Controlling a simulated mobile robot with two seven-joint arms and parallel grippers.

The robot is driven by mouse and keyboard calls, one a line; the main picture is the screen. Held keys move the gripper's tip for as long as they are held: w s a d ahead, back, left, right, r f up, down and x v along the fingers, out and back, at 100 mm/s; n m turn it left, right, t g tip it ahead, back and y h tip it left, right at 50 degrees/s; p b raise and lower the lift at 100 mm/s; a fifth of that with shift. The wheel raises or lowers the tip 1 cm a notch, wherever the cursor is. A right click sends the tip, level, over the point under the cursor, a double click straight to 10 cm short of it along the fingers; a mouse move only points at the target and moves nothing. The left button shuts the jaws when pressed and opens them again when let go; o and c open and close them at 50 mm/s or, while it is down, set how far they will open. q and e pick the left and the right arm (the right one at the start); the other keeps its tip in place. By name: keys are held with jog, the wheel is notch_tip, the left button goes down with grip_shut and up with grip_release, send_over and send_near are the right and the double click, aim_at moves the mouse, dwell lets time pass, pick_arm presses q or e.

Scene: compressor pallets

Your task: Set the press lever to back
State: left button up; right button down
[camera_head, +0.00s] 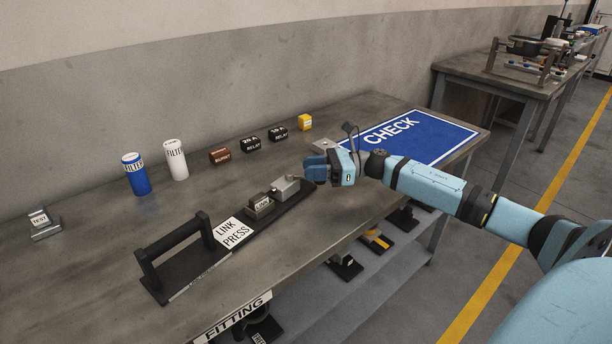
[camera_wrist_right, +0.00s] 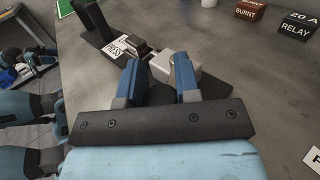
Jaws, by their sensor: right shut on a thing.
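The link press lies on the table as a long black base (camera_head: 223,241) with a white "LINK PRESS" label, a black handle frame at its left end, and a small grey labelled block and a light grey block (camera_head: 286,187) toward its right end. My right gripper (camera_head: 316,170) is at the press's right end, beside the light grey block. In the right wrist view its blue fingers (camera_wrist_right: 159,70) stand apart, with the light grey block (camera_wrist_right: 178,66) at their tips. It is shut on what appears to be the press lever, mostly hidden by the fingers.
Along the back stand a blue filter (camera_head: 134,174), a white filter (camera_head: 175,160), a brown box (camera_head: 220,156), two black relays and a yellow box (camera_head: 305,122). A blue CHECK mat (camera_head: 415,137) lies right. A shelf below holds dark parts.

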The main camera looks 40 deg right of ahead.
pick_arm(q)
jog(key=shift+w+r, duration=0.35)
jog(key=shift+r, duration=0.25)
pick_arm(e)
jog(key=c, duration=0.8)
grip_release()
pick_arm(q)
jog(key=shift+f, duration=0.3)
jog(key=shift+d, duration=0.1)
pick_arm(e)
jog(key=shift+s+d, duration=0.15)
jog(key=shift+d, duration=0.1)
jog(key=p+v, duration=0.1)
jog(key=v, duration=1.2)
jog(key=shift+d, duration=0.1)
pick_arm(q)
jog(key=shift+s+a+f, duration=0.45)
jog(key=shift+f, duration=0.1)
